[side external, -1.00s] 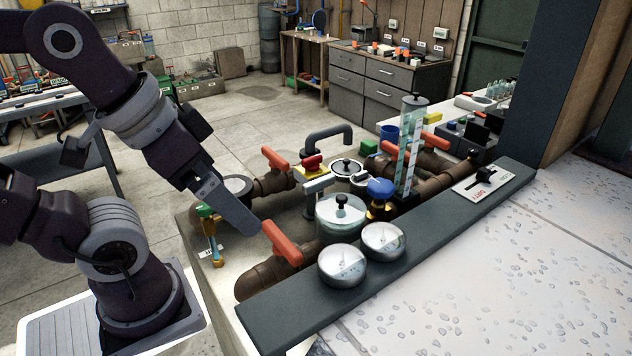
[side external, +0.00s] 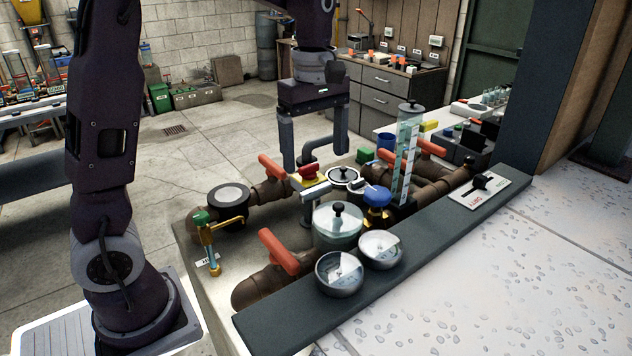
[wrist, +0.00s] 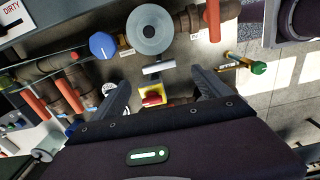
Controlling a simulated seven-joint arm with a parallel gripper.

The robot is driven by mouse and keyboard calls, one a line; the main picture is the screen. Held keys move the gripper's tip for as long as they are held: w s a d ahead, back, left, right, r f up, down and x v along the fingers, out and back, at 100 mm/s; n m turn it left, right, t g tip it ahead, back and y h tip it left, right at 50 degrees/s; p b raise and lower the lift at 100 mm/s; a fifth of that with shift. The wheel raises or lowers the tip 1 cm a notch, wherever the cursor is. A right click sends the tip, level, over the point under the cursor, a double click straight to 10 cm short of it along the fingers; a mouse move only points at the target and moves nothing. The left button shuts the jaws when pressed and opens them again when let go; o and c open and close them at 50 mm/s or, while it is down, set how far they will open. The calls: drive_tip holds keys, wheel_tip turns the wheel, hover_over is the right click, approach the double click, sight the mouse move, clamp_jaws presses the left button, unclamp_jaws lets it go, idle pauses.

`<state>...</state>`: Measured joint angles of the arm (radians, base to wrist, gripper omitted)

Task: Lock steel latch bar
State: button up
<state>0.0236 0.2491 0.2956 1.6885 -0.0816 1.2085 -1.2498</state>
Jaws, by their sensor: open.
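What looks like the steel latch bar is a short pale grey bar (side external: 315,192) on a post beside the round lidded pot (side external: 337,230). In the wrist view the bar (wrist: 158,68) lies just past my fingertips, between them and the pot's round grey lid (wrist: 146,42). My gripper (side external: 315,162) points down over the fittings with its two fingers apart and nothing between them. In the wrist view my gripper (wrist: 158,80) has a finger on each side of the red knob on its yellow block (wrist: 151,95). No contact with the bar shows.
Pipes with red-orange handles (side external: 279,252) surround the pot. A blue knob (side external: 377,194), a clear tube (side external: 407,160) and two round gauges (side external: 340,274) stand close by. A green-topped brass valve (side external: 203,222) is at left. A slider switch (side external: 480,184) is on the ledge.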

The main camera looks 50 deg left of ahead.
sight(317, 187)
wheel_tip(317, 187, down, 7)
drive_tip(key=shift+w+a+f, duration=0.1)
drive_tip(key=shift+w+f, duration=0.05)
drive_tip(key=shift+f, duration=0.05)
drive_tip(key=c, duration=1.4)
drive_tip(key=shift+o, duration=0.2)
drive_tip(key=m, duration=0.4)
drive_tip(key=shift+r+m, duration=0.1)
drive_tip(key=shift+m, duration=0.2)
drive_tip(key=m, duration=0.4)
drive_tip(key=shift+m, duration=0.3)
drive_tip(key=m, duration=0.4)
drive_tip(key=shift+m, duration=2.1)
drive_tip(key=shift+w, duration=0.1)
